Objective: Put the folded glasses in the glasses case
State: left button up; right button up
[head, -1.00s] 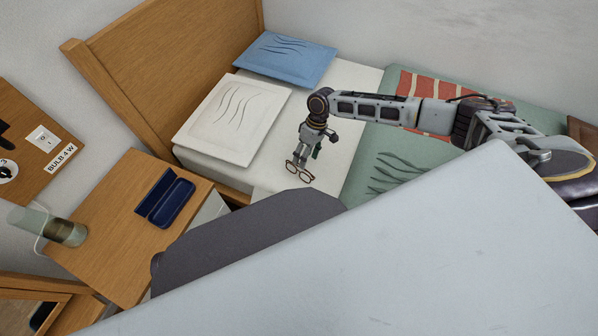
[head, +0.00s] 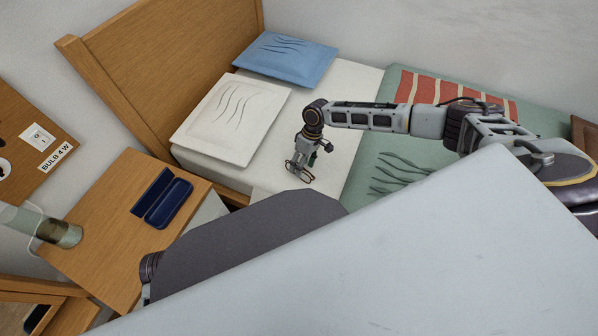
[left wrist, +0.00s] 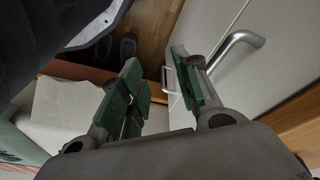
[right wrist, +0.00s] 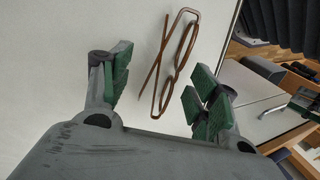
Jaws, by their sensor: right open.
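The folded glasses with thin brown frames (head: 307,177) lie on the white bed sheet, partly hidden by my right gripper (head: 300,169). In the right wrist view, the glasses (right wrist: 170,72) show ahead of and between the open fingers of my right gripper (right wrist: 158,80), with no visible grip on them. The dark blue glasses case (head: 170,203) lies open and empty on the wooden nightstand, its lid raised on the left. In the left wrist view, my left gripper (left wrist: 157,76) is open and empty, above the floor beside a cabinet front. It is hidden in the head view.
The nightstand (head: 110,215) also holds a glass lamp (head: 60,232) at its left edge. A white pillow (head: 228,118) and a blue pillow (head: 288,58) lie beyond the glasses. The wooden headboard (head: 150,75) rises behind the bed.

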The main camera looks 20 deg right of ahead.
jog(key=shift+c, duration=0.2)
jog(key=c, duration=0.9)
jog(key=shift+r, duration=0.1)
jog(key=shift+c, duration=0.2)
